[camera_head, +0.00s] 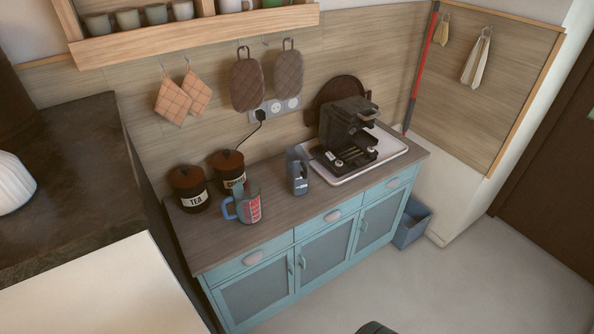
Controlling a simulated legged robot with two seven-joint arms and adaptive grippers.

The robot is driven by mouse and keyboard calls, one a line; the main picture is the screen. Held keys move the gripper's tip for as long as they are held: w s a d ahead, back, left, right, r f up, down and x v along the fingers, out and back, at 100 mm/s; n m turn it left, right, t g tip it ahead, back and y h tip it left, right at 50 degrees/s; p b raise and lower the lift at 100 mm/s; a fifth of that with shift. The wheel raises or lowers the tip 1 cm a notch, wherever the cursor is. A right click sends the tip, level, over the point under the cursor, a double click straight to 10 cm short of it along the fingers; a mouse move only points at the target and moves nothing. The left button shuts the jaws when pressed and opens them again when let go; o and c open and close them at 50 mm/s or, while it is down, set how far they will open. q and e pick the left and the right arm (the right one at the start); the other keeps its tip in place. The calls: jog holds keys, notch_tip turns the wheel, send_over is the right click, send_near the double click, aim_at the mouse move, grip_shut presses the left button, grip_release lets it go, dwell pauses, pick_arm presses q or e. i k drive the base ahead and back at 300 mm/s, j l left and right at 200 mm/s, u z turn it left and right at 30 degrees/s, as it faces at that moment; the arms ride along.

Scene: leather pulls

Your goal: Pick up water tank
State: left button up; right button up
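A small grey-blue container that looks like the water tank (298,171) stands upright on the wooden top of the blue cabinet (270,220). It is just left of the white tray (396,152) that holds a black coffee machine (347,130). It stands apart from the jug to its left. Neither of my grippers can be made out. Only a dark rounded shape is cut off at the bottom edge, and I cannot tell what it is.
A clear jug (249,204) with a blue handle and two dark canisters (188,185) stand left on the cabinet top. Its front strip is clear. A blue bin (411,226) stands on the floor at its right end. The floor (470,280) in front is open.

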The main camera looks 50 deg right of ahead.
aim_at(297, 161)
jog(key=z, duration=1.6)
jog(key=i, duration=0.1)
